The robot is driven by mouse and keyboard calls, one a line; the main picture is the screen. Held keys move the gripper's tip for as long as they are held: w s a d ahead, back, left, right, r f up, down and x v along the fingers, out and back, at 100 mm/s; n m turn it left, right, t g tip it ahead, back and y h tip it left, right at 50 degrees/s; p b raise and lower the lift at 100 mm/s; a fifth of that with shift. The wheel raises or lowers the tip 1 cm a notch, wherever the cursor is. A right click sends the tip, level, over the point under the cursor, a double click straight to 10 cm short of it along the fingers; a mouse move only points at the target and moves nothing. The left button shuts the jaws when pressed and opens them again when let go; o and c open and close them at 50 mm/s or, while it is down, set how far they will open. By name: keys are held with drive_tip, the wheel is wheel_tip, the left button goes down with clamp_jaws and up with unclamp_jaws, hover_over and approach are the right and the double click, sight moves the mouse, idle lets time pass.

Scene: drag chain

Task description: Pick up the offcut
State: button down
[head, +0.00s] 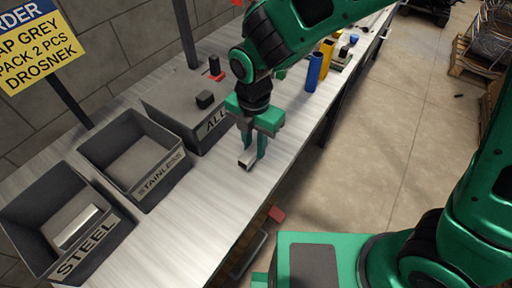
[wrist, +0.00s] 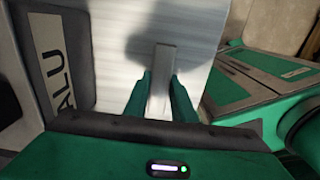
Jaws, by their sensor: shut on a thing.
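The offcut (head: 246,164) is a short grey metal piece with an open, hollow-looking end, low over the bench in front of the ALU bin. My gripper (head: 253,155) points down and is shut on it, one green finger on each side. In the wrist view the offcut (wrist: 162,72) shows as a narrow grey bar between the two green fingertips (wrist: 160,92). I cannot tell whether it touches the bench or hangs just above it.
Bins marked STEEL (head: 102,252), STAINLESS (head: 160,186) and ALU (head: 212,128) line the bench's (head: 190,225) wall side. A bright metal piece (head: 76,226) lies in the STEEL bin. Blue (head: 314,72) and yellow (head: 327,56) holders stand farther along. The bench's near-left stretch is clear.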

sight(251, 150)
drive_tip(key=r, duration=0.2)
drive_tip(key=s+r, duration=0.1)
drive_tip(key=shift+a, duration=0.4)
drive_tip(key=s+a+r, duration=0.6)
drive_tip(key=s, duration=0.2)
drive_tip(key=shift+s+a, duration=0.15)
drive_tip(key=shift+s, duration=0.05)
